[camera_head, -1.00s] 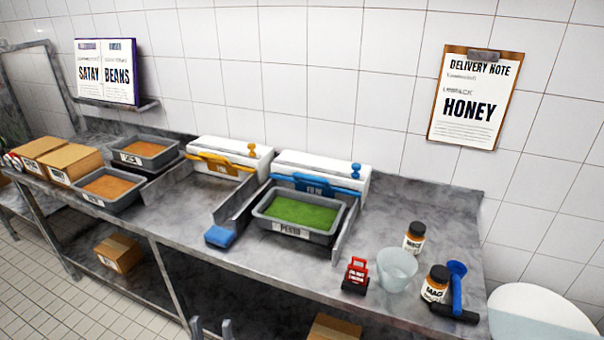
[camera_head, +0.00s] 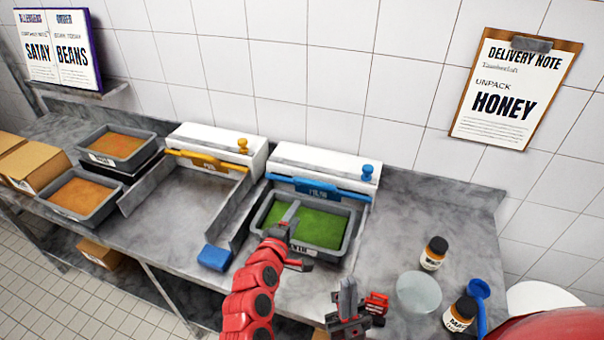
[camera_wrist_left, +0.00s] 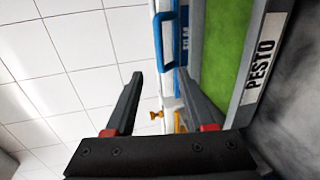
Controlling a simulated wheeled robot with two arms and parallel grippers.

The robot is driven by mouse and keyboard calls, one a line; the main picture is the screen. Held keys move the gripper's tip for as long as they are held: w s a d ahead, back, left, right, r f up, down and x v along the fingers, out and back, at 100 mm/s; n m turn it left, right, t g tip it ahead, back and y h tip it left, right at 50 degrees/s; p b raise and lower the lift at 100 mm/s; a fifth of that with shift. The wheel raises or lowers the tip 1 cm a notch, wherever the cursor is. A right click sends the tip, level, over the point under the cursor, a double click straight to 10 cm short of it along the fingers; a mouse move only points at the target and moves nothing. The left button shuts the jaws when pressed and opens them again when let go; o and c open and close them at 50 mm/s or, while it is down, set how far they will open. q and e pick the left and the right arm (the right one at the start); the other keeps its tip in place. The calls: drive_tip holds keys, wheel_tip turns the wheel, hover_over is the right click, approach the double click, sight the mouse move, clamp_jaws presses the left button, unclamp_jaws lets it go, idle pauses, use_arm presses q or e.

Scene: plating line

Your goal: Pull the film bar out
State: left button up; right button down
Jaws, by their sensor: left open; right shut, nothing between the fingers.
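The blue film bar (camera_head: 318,188), labelled FILM, lies across the front of the right white dispenser (camera_head: 325,160), behind the pesto tray (camera_head: 345,205). In the left wrist view the blue bar (camera_wrist_left: 158,45) shows ahead of the fingers, beside the tray's green pesto (camera_wrist_left: 222,50). My left gripper (camera_head: 298,234) is open over the front of the pesto tray, apart from the bar. My right gripper (camera_head: 347,284) is shut and empty, low in front of the counter's right part, near the small red labelled item (camera_head: 377,302).
A left dispenser (camera_head: 217,143) carries a yellow bar (camera_head: 206,160). A blue block (camera_head: 214,257) lies at the guide rails. Jars (camera_head: 433,253), a clear bowl (camera_head: 418,293) and a blue tool (camera_head: 480,290) stand at right. The counter behind them is clear.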

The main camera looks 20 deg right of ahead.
use_arm(q)
drive_tip(key=p, duration=0.3)
approach(313, 185)
drive_tip(key=x, duration=0.4)
drive_tip(key=shift+w+d, duration=0.2)
drive_tip(key=shift+w, duration=0.2)
drive_tip(key=b+x, duration=0.1)
drive_tip(key=x, duration=0.3)
drive_tip(key=shift+f+b, duration=0.2)
drive_tip(key=shift+b, duration=0.1)
drive_tip(key=shift+w+d+f+b, duration=0.15)
drive_tip(key=shift+w+d+b, duration=0.05)
drive_tip(key=shift+w+b, duration=0.1)
drive_tip(key=shift+w+d+b, duration=0.3)
drive_tip(key=shift+w+b, duration=0.05)
drive_tip(key=shift+w, duration=0.15)
clamp_jaws()
